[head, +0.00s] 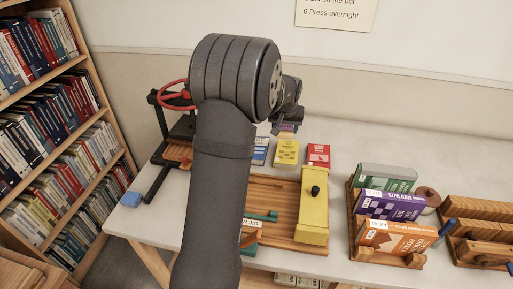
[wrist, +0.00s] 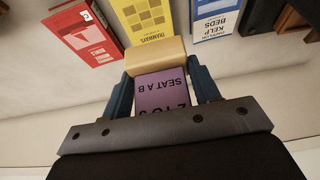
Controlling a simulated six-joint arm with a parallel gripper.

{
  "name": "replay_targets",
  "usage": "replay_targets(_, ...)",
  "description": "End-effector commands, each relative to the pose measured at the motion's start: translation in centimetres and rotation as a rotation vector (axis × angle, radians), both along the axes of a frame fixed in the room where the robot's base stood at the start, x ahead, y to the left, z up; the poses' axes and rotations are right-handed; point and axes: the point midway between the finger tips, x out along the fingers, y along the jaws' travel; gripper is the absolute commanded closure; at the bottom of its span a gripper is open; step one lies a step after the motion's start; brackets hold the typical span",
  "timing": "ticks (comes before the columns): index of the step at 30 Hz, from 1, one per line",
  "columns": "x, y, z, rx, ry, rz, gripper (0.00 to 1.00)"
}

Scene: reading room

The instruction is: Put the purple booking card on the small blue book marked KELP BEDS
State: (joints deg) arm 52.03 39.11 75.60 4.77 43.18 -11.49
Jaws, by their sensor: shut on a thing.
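My gripper (wrist: 161,72) is shut on the purple booking card (wrist: 163,92), which shows upside-down lettering reading SEAT A B. A tan block-like piece (wrist: 155,54) sits at the fingertips, at the card's far end; I cannot tell whether it belongs to the card. The small KELP BEDS book (wrist: 214,22), white and blue, lies at the upper right of the wrist view, apart from the card. In the head view this book (head: 260,152) is partly hidden by my arm. My gripper is mostly hidden there, with a bit of purple (head: 288,127) showing above the yellow book.
The yellow book (head: 286,153) and red book (head: 318,155) lie in a row beside the blue one. In front are a wooden board with a yellow block (head: 313,205) and racks holding a purple box (head: 390,205). A press with a red wheel (head: 176,95) stands left.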

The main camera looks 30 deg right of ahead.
Motion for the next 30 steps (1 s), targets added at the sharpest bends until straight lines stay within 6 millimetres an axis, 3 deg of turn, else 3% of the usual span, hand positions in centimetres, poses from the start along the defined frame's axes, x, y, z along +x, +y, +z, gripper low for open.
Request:
replay_targets(6,-2.1,3.0,0.3,-0.002,-0.001,-0.023,0.69)
replay_targets(10,-1.9,3.7,-0.2,0.000,0.000,-0.026,0.69)
replay_targets(24,7.2,6.8,-5.9,-0.001,0.001,-0.024,0.69)
replay_targets(30,8.6,7.2,-6.9,-0.001,-0.002,-0.029,0.69)
